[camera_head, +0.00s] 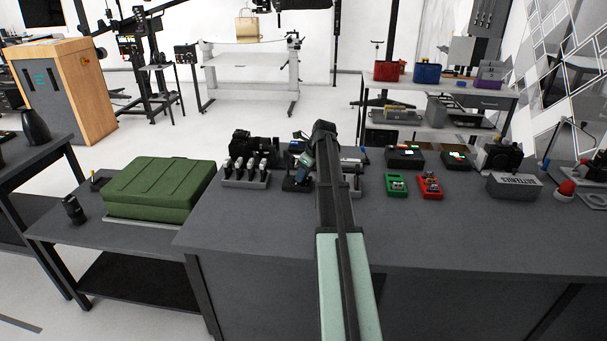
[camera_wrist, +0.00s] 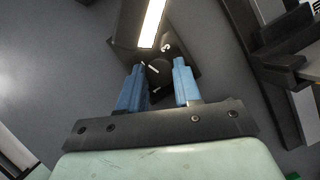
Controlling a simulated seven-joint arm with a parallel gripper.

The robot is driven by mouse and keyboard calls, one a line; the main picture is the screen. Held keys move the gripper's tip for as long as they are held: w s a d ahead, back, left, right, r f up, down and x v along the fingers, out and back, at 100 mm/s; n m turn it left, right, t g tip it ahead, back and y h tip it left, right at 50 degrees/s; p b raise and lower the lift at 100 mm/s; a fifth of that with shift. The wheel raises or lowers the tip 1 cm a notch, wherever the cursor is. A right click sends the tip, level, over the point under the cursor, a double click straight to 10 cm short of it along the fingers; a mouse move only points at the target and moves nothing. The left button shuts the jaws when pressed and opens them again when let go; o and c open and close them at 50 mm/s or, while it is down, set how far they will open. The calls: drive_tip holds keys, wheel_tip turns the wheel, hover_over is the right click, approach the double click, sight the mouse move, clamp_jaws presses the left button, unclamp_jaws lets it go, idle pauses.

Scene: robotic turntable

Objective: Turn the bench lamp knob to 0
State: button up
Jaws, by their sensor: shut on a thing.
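The bench lamp (camera_wrist: 153,24) shows in the wrist view as a dark body with a lit white strip. Its round black knob (camera_wrist: 159,73) sits just below the strip and has a pale pointer mark. My gripper (camera_wrist: 158,66) has its two blue fingers on either side of the knob and is shut on it. The scale marks around the knob are too small to read. In the head view my gripper (camera_head: 304,163) is over the back part of the dark bench, and my arm hides part of what lies there.
A rack of several dark-and-white items (camera_head: 246,176) stands left of my gripper on the bench (camera_head: 240,222). Green (camera_head: 397,185) and red (camera_head: 430,185) devices stand to the right, with a grey box (camera_head: 514,187) farther right. The bench's front part is clear.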

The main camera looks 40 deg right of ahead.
drive_tip(key=c, duration=0.4)
drive_tip(key=shift+d+n, duration=0.1)
drive_tip(key=shift+n, duration=0.2)
drive_tip(key=n+y, duration=0.1)
drive_tip(key=n, duration=0.1)
drive_tip(key=shift+w+d+n+g, duration=0.1)
drive_tip(key=shift+w+n+g, duration=0.05)
drive_tip(key=shift+n+g, duration=0.2)
drive_tip(key=n+g+y, duration=0.1)
drive_tip(key=n, duration=0.2)
drive_tip(key=shift+w+d+n, duration=0.1)
drive_tip(key=shift+n, duration=0.25)
drive_tip(key=n+g, duration=0.1)
drive_tip(key=n, duration=0.2)
drive_tip(key=shift+w+y, duration=0.1)
drive_tip(key=shift+y, duration=0.2)
drive_tip(key=shift+n+g, duration=0.75)
drive_tip(key=shift+n, duration=1.25)
